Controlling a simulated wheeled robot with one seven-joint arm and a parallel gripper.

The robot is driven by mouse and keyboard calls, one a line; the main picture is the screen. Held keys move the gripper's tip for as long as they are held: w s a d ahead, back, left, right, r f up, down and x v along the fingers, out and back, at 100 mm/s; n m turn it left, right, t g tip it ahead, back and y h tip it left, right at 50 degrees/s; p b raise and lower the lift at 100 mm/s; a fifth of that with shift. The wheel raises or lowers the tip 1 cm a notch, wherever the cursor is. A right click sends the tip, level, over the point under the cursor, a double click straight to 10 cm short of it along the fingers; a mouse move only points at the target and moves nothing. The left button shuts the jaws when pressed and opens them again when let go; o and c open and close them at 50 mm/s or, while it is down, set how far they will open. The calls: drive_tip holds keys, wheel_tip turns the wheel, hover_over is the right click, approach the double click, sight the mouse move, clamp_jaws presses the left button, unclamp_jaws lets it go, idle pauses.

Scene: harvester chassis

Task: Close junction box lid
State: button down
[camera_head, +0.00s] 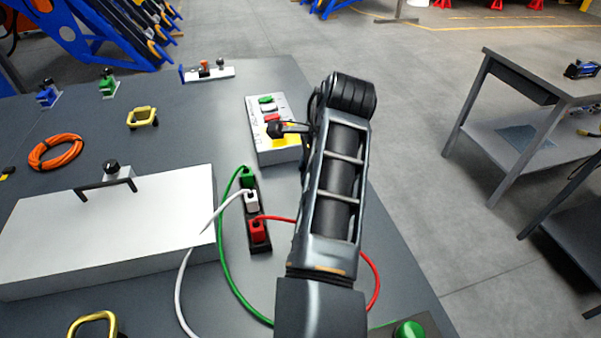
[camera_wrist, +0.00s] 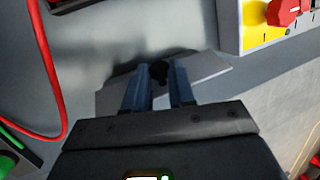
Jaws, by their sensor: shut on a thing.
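In the wrist view, my gripper (camera_wrist: 159,88) has its two blue-grey fingers on either side of a small dark knob (camera_wrist: 158,72). The knob stands on a flat light-grey plate (camera_wrist: 207,82), which looks like the junction box lid; its hinge and the box beneath cannot be made out. My gripper is shut on the knob. In the head view my own arm covers the middle of the bench, and the fingers, the knob and the plate are hidden behind it.
A control box (camera_head: 277,152) with coloured knobs is close by; its yellow edge shows in the wrist view (camera_wrist: 258,32). A plug strip (camera_head: 259,249) with green, white and red cables lies left of my arm. A large white box (camera_head: 110,235) fills the left.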

drive_tip(key=y+b, duration=0.1)
drive_tip(key=d+y, duration=0.1)
drive_tip(key=shift+w+d+f+m+g+y+b, duration=0.15)
drive_tip(key=shift+w+d+m+g+y+b, duration=0.15)
drive_tip(key=shift+y+b, duration=0.1)
drive_tip(key=y+b, duration=0.1)
drive_tip(key=d+y+b, duration=0.1)
drive_tip(key=shift+w+d+f+y+b, duration=0.2)
drive_tip(key=shift+d+f+y+b, duration=0.05)
drive_tip(key=shift+y+b, duration=0.1)
drive_tip(key=shift+w+d+f+m+g+y+b, duration=0.15)
drive_tip(key=shift+d+m+g+y, duration=0.15)
drive_tip(key=shift+y, duration=0.35)
drive_tip(key=shift+w+d+r+m+g+y+b, duration=0.1)
drive_tip(key=shift+d+m+y+b, duration=0.1)
drive_tip(key=shift+d+y, duration=0.3)
drive_tip(key=y+p, duration=0.1)
drive_tip(key=y, duration=0.1)
drive_tip(key=shift+w+d+f+y+p, duration=0.1)
drive_tip(key=shift+d+f+y+p, duration=0.2)
drive_tip(key=shift+d+f+p, duration=0.1)
drive_tip(key=shift+d+f+m+g+y+p, duration=0.25)
drive_tip(key=shift+f+y+p, duration=0.25)
drive_tip(key=shift+y, duration=0.3)
drive_tip(key=shift+d+f+m+g+y+p, duration=0.2)
drive_tip(key=shift+f+m+y+p, duration=0.25)
drive_tip(key=shift+y, duration=0.35)
drive_tip(key=shift+f, duration=0.1)
